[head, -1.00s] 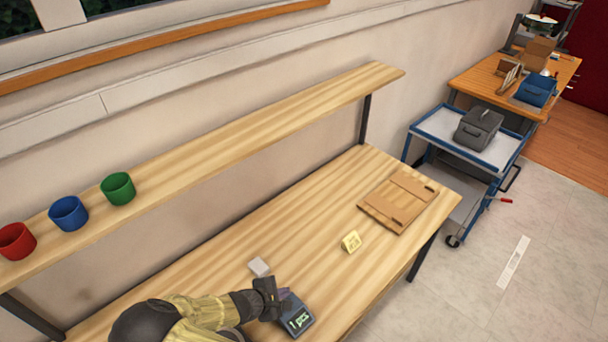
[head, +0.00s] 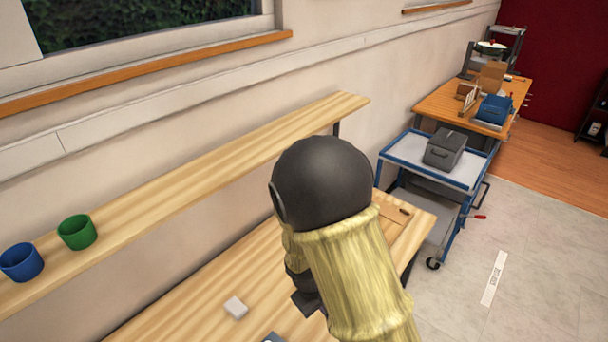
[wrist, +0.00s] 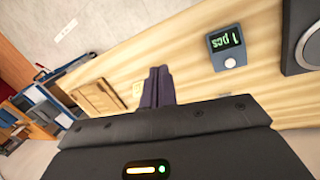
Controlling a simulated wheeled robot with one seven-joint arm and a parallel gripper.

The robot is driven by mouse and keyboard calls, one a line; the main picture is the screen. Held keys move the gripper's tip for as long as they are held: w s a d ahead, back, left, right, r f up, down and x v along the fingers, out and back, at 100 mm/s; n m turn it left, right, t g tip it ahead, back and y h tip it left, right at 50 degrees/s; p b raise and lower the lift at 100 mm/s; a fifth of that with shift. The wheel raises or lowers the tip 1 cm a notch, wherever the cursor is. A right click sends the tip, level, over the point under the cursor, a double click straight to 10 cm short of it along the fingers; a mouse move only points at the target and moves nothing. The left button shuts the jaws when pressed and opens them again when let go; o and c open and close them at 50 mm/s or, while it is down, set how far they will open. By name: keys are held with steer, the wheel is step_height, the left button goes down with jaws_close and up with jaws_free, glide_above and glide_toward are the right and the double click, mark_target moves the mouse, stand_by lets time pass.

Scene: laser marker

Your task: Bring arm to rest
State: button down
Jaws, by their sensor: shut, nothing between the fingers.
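My arm is raised over the workbench (head: 205,290) in the head view. Its yellow-sleeved link and dark round joint cover the middle of the picture and hide part of the bench. The fingertips are hidden in the head view. In the wrist view my gripper (wrist: 158,85) points out over the bench, its two dark fingers together with nothing between them.
A white block (head: 236,307) lies on the bench. A green cup (head: 77,232) and a blue cup (head: 22,262) stand on the shelf (head: 200,185) above. A wooden board (wrist: 97,98) lies at the bench's far end. A blue cart (head: 400,153) with a grey box (head: 444,150) stands beyond.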

steer(key=s+d+r+m+y+b, duration=0.1)
steer(key=s+d+r+m, duration=0.2)
steer(key=d+r, duration=0.2)
steer(key=s+d+r+m+t+y+b, duration=0.1)
steer(key=s+d+r+m, duration=0.2)
steer(key=d+r+m, duration=0.1)
steer(key=shift+s+d+r+y, duration=0.3)
steer(key=shift+d+r+y, duration=0.1)
steer(key=shift+d+r, duration=0.3)
steer(key=shift+f, duration=0.1)
